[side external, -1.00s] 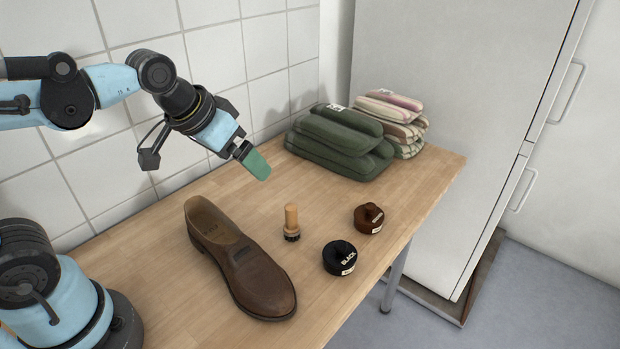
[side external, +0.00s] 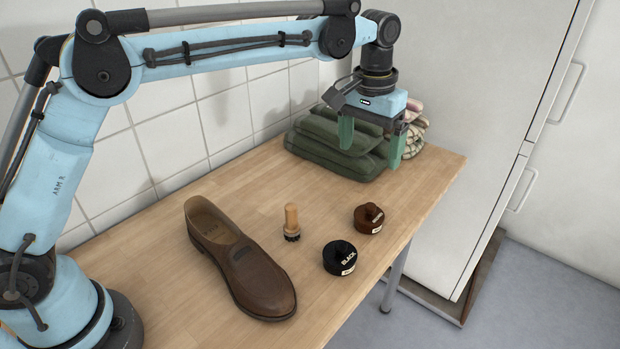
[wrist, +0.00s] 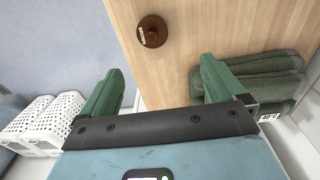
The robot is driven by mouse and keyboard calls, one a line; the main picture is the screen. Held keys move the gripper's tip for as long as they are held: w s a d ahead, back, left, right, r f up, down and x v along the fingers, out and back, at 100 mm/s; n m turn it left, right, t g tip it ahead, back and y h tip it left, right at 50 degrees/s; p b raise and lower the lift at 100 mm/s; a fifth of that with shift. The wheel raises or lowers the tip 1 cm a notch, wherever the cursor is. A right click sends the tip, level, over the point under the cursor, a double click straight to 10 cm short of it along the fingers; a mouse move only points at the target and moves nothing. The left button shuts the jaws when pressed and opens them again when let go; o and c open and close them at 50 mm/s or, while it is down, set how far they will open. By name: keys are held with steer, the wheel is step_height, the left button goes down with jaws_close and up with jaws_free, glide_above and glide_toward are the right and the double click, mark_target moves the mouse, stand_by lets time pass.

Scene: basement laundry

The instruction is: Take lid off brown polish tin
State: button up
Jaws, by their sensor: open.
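The brown polish tin (side external: 368,219) stands upright on the table with its knobbed lid on. In the wrist view the brown tin (wrist: 152,31) shows from above, beyond my fingertips. My gripper (side external: 370,150) is open and empty, with green fingers pointing down. It hangs above and behind the brown tin, in front of the folded towels, apart from the tin. In the wrist view my gripper (wrist: 158,82) has its fingers wide apart. The black polish tin (side external: 339,257), labelled BLACK, stands in front and to the left of the brown one, its lid on.
A brown shoe (side external: 245,265) and a small upright brush (side external: 291,222) stand to the left on the wooden table (side external: 160,220). Folded green towels (side external: 318,150) lie at the back. The table's right edge is close to the brown tin. White baskets (wrist: 45,122) show in the wrist view.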

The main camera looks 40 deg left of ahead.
steer(key=d+f, duration=0.2)
glide_above(370, 205)
steer(key=shift+g, duration=0.3)
steer(key=f, duration=0.6)
steer(key=shift+w+f, duration=0.15)
steer(key=shift+w, duration=0.15)
steer(key=shift+s+f, duration=0.2)
steer(key=shift+f, duration=2.55)
steer(key=c, duration=1.1)
